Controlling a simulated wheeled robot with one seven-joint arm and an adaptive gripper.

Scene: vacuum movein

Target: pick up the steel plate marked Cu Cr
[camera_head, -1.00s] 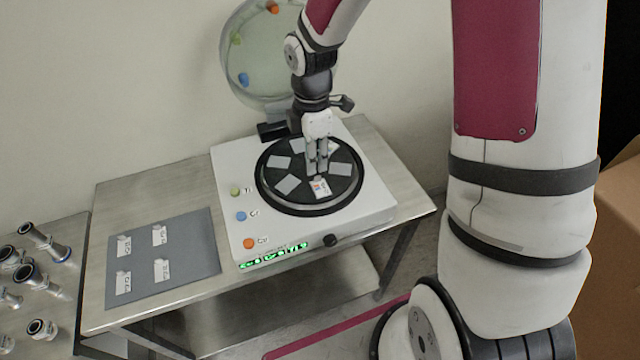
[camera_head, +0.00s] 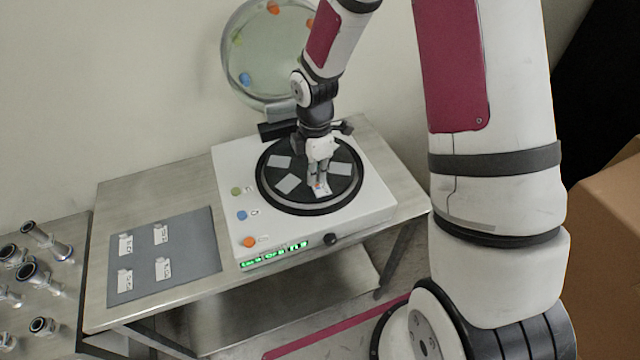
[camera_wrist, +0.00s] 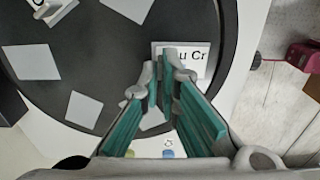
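The white plate marked "Cu Cr" (camera_wrist: 199,60) lies on the black round turntable (camera_wrist: 222,90); the first letter of its label is partly covered by my gripper. In the head view this plate (camera_head: 325,191) is at the turntable's front right. My gripper (camera_wrist: 167,80) points down at the plate, with its fingertips at the plate's left part. Its teal-padded fingers stand a little apart, around what looks like a small grey upright handle on the plate. Whether the pads touch the handle I cannot tell. In the head view my gripper (camera_head: 318,180) is low over the turntable.
The turntable is in a white machine (camera_head: 375,205) with coloured buttons and a green display. Several blank plates lie on it. A round glass lid (camera_head: 262,75) stands open behind. Left, a grey mat (camera_head: 190,245) holds several labelled plates. A cardboard box (camera_head: 605,220) is at right.

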